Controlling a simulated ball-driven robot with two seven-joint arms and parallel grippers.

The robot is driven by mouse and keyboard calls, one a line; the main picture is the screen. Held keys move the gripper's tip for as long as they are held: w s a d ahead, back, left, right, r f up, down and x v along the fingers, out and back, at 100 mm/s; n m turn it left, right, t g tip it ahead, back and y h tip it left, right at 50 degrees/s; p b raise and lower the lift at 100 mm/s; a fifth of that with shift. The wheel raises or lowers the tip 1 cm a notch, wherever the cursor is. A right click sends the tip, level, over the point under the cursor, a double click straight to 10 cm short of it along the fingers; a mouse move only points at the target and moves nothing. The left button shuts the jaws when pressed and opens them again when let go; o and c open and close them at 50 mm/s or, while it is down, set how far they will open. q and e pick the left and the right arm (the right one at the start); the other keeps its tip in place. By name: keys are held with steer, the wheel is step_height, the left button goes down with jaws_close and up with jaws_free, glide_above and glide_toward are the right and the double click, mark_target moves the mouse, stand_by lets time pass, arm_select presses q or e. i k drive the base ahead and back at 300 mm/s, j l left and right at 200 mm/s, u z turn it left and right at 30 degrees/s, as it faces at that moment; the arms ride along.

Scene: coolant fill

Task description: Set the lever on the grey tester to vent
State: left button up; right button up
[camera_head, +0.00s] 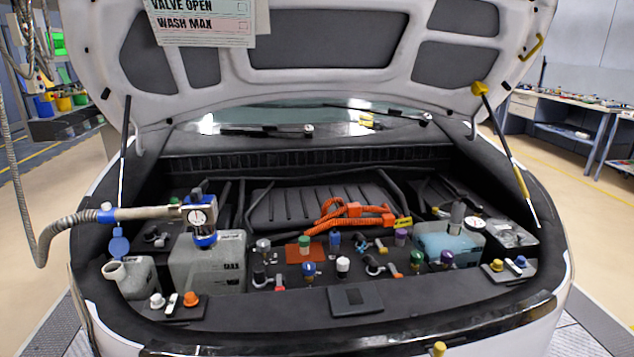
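A tester head with a round white dial (199,217) and a blue collar sits on top of a grey tank (215,262) at the left of the engine bay. A grey hose (60,227) runs into its left side through a beige, horizontal section (140,213). A small dark and blue part (197,194) stands up on the head. It may be the lever, but its setting is too small to read. Neither of my grippers shows.
At the right, a dark cylinder (457,216) and a dial (476,226) stand at a bluish tank (440,243). Several coloured caps and orange cables (345,217) fill the middle. The raised hood (320,75) hangs above, with a card (205,22) reading "VALVE OPEN" and "WASH MAX".

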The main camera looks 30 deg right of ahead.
mark_target(435, 210)
steer(key=i+j+z, duration=0.15)
steer(key=z, duration=0.25)
steer(key=i+j+z, duration=0.15)
steer(key=z, duration=0.3)
steer(key=i+j+z, duration=0.1)
steer(key=j+z, duration=0.3)
steer(key=i+j+z, duration=0.1)
steer(key=j+z, duration=0.15)
steer(key=z, duration=0.15)
steer(key=j+z, duration=0.25)
steer(key=z, duration=0.2)
steer(key=u, duration=0.7)
steer(key=l+u, duration=0.75)
steer(key=u, duration=0.2)
steer(key=k+l+u, duration=0.1)
steer(key=l+u, duration=0.35)
steer(key=k+l+u, duration=0.1)
steer(key=l, duration=0.3)
steer(key=k+l+u, duration=0.1)
steer(key=k+l, duration=0.45)
steer(key=l, duration=0.25)
steer(key=k+l+u, duration=0.15)
steer(key=l, duration=0.25)
steer(key=k, duration=0.1)
